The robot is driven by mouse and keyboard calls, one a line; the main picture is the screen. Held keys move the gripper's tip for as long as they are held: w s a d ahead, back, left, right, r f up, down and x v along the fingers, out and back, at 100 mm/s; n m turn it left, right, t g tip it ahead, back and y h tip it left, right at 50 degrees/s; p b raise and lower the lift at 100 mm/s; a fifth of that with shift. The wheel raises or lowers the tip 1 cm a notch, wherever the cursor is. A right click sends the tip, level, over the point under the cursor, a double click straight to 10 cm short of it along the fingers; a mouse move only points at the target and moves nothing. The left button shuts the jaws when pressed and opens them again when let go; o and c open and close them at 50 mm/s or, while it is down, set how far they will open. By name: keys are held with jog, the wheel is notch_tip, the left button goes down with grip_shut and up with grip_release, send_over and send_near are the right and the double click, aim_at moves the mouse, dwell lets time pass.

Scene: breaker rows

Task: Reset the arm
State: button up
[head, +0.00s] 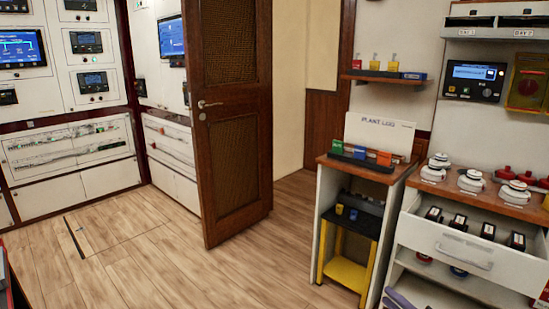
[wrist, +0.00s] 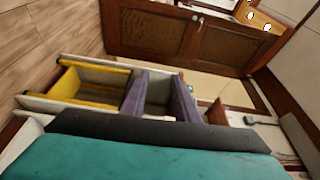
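In the wrist view, a large teal surface (wrist: 140,158) fills the bottom, very close to the camera. A long dark grey bar (wrist: 150,130) runs along its upper edge.
A brown door (head: 232,120) stands open in the middle. At right are a narrow stand (head: 323,215) with a yellow stool (head: 342,272) inside, and a cabinet with an open drawer (head: 470,248). Wall panels (head: 75,150) line the left. Wooden floor (head: 180,265) is clear in front.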

jog(key=s+a+f+n+g+y, duration=0.1)
jog(key=s+a+f+n+g, duration=0.15)
jog(key=a+f, duration=0.5)
jog(key=s+a+f+n+g+y, duration=0.15)
jog(key=a+f+g, duration=0.3)
jog(key=a, duration=0.65)
jog(key=s+a+f+n+g+y, duration=0.1)
jog(key=a+f+n+g+y, duration=0.15)
jog(key=a+f, duration=0.5)
jog(key=s+a+f+n+g+h, duration=0.1)
jog(key=s+a+f+g+h, duration=0.1)
jog(key=s+a+f+g, duration=0.35)
jog(key=s+a+f+n+g+h, duration=0.2)
jog(key=s+a+f, duration=0.2)
jog(key=s+f, duration=0.3)
jog(key=s+d+f+n+g+h, duration=0.2)
jog(key=s+d+f+h, duration=0.1)
jog(key=s, duration=0.3)
jog(key=s+d+f+n+g+h, duration=0.1)
jog(key=s+d+f+g+h, duration=0.1)
jog(key=s+d+f, duration=0.3)
jog(key=s+d+r+h, duration=0.1)
jog(key=d+h, duration=0.3)
jog(key=d, duration=0.1)
notch_tip(320, 180, up, 13)
jog(key=s+a+g+p, duration=0.1)
jog(key=p, duration=1.2)
jog(key=shift+s+y, duration=0.3)
jog(key=shift+s, duration=0.1)
jog(key=shift+s, duration=0.15)
